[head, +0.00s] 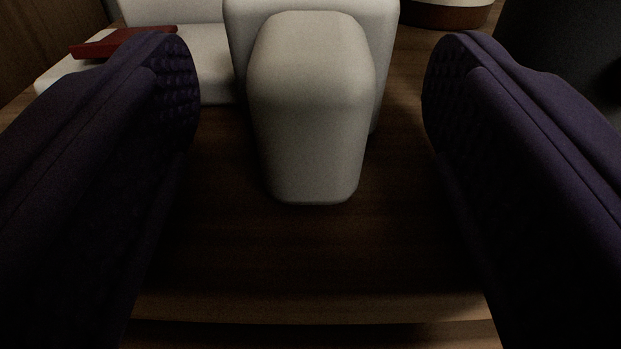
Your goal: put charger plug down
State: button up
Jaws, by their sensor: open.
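The white charger plug (311,120) rests on the brown wooden surface (300,255), in the middle of the head view. It is a rounded block with a wider white part behind it. My gripper (311,100) is open, with one dark purple, dimpled finger on each side of the plug. There is a clear gap between the plug and each finger, and neither touches it. The plug's underside and back are hidden.
Behind the plug on the left is a white stepped object (205,60) with a dark red piece (120,43) on it. A round brown and white object (446,14) stands at the back right. A dark shape (560,40) is at the far right. The surface's front edge (310,321) is close.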

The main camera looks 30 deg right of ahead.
jog(key=shift+r, duration=0.1)
jog(key=shift+r+p, duration=0.3)
jog(key=shift+p, duration=0.15)
jog(key=shift+r+p, duration=0.55)
jog(key=shift+p, duration=0.1)
jog(key=v, duration=1.2)
jog(key=shift+f+p, duration=0.4)
jog(key=shift+p, duration=0.05)
